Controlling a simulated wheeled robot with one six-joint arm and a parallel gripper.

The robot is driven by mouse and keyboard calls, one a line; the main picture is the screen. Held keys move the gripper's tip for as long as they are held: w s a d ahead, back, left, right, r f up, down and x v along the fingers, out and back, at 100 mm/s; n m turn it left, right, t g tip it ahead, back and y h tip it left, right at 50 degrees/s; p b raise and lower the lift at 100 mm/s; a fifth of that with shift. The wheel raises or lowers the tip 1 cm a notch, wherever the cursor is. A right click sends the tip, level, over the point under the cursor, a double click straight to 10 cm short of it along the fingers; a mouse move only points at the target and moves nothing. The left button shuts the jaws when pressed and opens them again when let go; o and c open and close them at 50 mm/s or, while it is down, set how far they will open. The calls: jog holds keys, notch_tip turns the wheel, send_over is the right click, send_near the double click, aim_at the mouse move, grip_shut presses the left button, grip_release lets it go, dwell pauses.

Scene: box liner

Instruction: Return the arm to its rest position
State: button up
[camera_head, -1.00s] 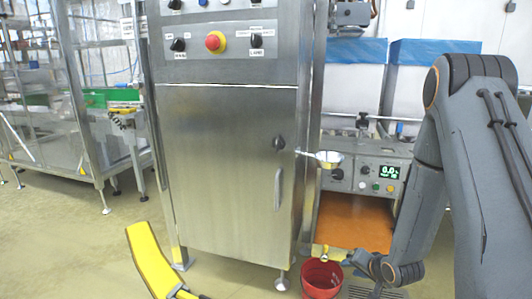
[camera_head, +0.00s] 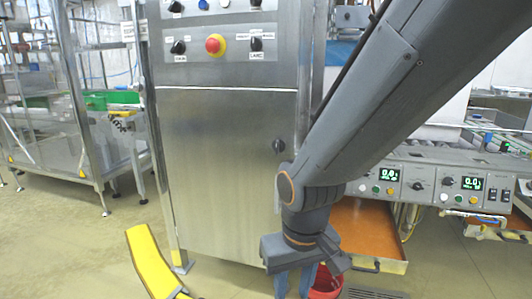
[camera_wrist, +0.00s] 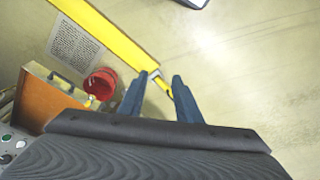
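My arm (camera_head: 380,95) reaches in from the upper right and bends down at its elbow, in front of the steel cabinet. My gripper (camera_head: 294,288) hangs at the lower middle of the head view, pointing down, its tips near the bottom edge. In the wrist view my gripper (camera_wrist: 165,79) has its two blue fingers apart, with only floor and part of a yellow thing showing between and beyond them. Nothing is held.
A red bucket (camera_head: 326,284) stands on the floor, partly hidden behind my gripper; it also shows in the wrist view (camera_wrist: 100,82). A yellow curved piece (camera_head: 152,260) is at left. The steel cabinet (camera_head: 215,170) stands close behind.

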jog(key=s+a+r+n+g, duration=0.1)
jog(key=s+a+r+n, duration=0.15)
jog(key=s, duration=0.45)
jog(key=d+r+m+p, duration=0.6)
jog(key=d+r+p, duration=1)
jog(key=r+p, duration=0.4)
jog(key=p, duration=0.4)
jog(key=shift+s+d+h+p, duration=0.3)
jog(key=shift+s+d+p, duration=0.05)
jog(key=shift+s, duration=0.05)
